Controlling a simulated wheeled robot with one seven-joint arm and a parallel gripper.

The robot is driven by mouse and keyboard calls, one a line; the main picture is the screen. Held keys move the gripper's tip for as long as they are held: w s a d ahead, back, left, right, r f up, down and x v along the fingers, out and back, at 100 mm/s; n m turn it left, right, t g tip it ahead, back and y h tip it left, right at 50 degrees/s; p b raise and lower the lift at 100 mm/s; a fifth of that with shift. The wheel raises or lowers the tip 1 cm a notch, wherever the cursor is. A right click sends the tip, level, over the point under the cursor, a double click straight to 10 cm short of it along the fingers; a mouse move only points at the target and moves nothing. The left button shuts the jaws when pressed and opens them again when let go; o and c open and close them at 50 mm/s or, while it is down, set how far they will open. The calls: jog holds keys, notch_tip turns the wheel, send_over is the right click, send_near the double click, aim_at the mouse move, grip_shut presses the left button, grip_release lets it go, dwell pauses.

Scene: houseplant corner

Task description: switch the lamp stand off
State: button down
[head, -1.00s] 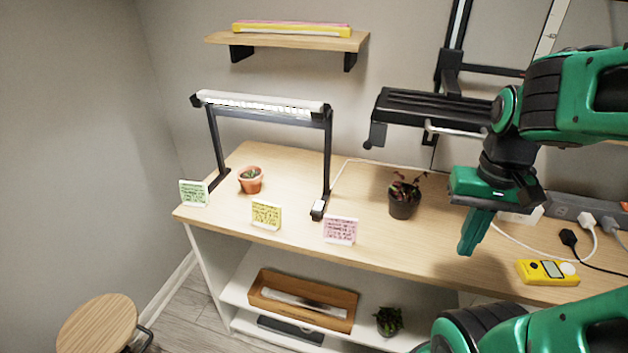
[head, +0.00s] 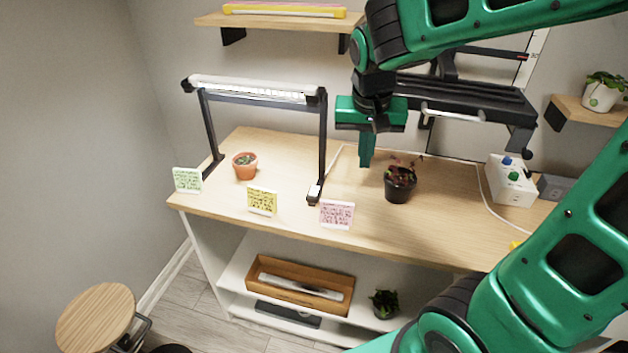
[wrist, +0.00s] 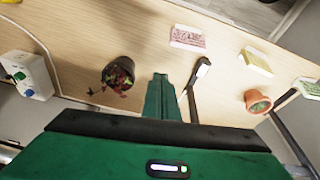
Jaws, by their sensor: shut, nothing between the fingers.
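The lamp stand (head: 323,150) is a dark frame with a white tube across its top, standing at the left of the wooden bench; the tube looks pale and lit. A small white switch (head: 314,192) sits on the foot of its right post. The switch (wrist: 203,68) and post also show in the wrist view. My gripper (head: 366,152) is shut and empty, pointing down to the right of the right post, above and behind the switch. In the wrist view my fingers (wrist: 162,92) lie between the dark pot and the lamp foot, apart from both.
A dark potted plant (head: 399,184) stands right of the lamp. Pink (head: 337,213), yellow (head: 262,199) and green (head: 188,180) cards stand along the front. A terracotta pot (head: 245,167) stands under the lamp. A white box with knobs (head: 511,180) is at the right.

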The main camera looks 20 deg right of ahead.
jog(key=w+a+m, duration=0.1)
jog(key=w+a, duration=0.7)
jog(key=a, duration=0.1)
jog(key=shift+a+r+m+t, duration=0.15)
jog(key=shift+a+m+t, duration=0.15)
jog(key=shift+a, duration=0.05)
jog(key=shift+s, duration=0.1)
send_over(315, 188)
jog(key=s, duration=0.1)
jog(key=f, duration=1.1)
jog(key=shift+a+f, duration=0.2)
jog(key=shift+f, duration=1)
jog(key=shift+w+a, duration=0.1)
